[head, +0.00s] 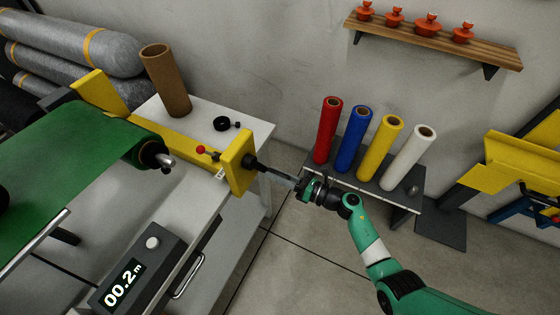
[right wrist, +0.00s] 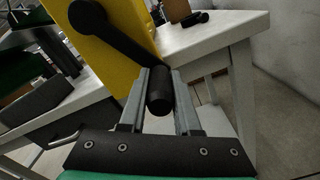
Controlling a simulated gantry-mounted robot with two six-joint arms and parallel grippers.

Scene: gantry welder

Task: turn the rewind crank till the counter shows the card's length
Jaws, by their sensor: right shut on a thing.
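The rewind crank (head: 252,163) is a black arm on the outer face of a yellow end plate (head: 237,165). In the right wrist view the crank arm (right wrist: 115,38) slants down right to a black cylindrical handle (right wrist: 159,92). My right gripper (head: 285,180) is shut on that handle, which sits between its two grey fingers in the wrist view (right wrist: 160,98). The counter (head: 124,284), a dark box at the lower left, reads 00.2 m. I cannot make out a card with a length. My left gripper is not in view.
Green material (head: 70,165) lies on the roll at left. A brown tube (head: 166,82) and a black part (head: 222,124) stand on the white bench (head: 193,108). A rack of red, blue, yellow and white rolls (head: 410,158) stands behind my right gripper. Open floor lies below.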

